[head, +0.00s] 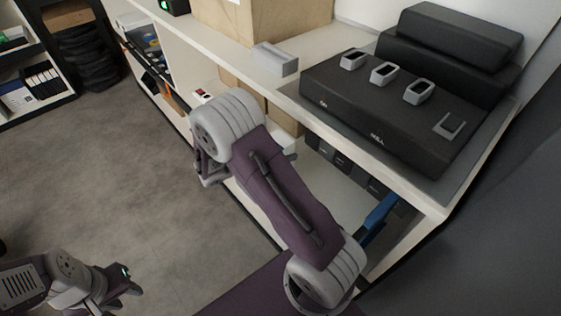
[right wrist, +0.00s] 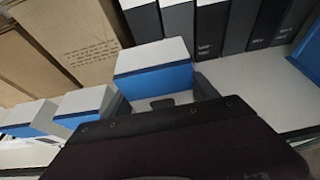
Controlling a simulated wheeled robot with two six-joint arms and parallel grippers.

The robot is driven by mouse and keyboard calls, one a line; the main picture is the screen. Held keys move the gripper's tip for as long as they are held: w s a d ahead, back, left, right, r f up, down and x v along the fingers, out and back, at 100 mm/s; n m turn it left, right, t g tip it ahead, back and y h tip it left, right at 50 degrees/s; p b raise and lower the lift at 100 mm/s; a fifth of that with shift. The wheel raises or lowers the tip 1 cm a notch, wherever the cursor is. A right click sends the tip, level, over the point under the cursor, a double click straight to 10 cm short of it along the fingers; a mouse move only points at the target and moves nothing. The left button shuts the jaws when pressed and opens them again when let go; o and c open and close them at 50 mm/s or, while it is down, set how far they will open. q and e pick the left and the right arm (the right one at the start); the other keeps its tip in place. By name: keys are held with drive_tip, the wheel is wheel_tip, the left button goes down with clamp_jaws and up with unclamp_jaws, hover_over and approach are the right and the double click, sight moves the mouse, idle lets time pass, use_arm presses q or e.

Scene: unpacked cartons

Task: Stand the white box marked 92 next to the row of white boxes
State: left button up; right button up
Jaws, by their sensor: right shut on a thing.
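In the right wrist view, a box with a white top and blue side (right wrist: 153,80) sits between the fingers of my right gripper (right wrist: 162,98), which is shut on it. No number is readable, so I cannot confirm it is marked 92. Two similar white and blue boxes stand to its left, a nearer one (right wrist: 84,102) and a farther one (right wrist: 30,117), apart from the held one. In the head view my right arm hides its own gripper and the box. My left gripper (head: 122,284) is at the lower left, away from the shelf; its jaw opening is unclear.
Several black and grey binders (right wrist: 210,25) stand behind the held box, with cardboard cartons (right wrist: 75,38) to their left. White shelf surface (right wrist: 250,80) is clear at right. The upper shelf holds a black case (head: 390,110) and a small pale box (head: 275,60).

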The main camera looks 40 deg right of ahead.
wheel_tip(320, 180, down, 4)
drive_tip(key=b, duration=0.2)
drive_tip(key=shift+f+b, duration=0.1)
drive_tip(key=shift+b, duration=0.3)
drive_tip(key=o, duration=1.6)
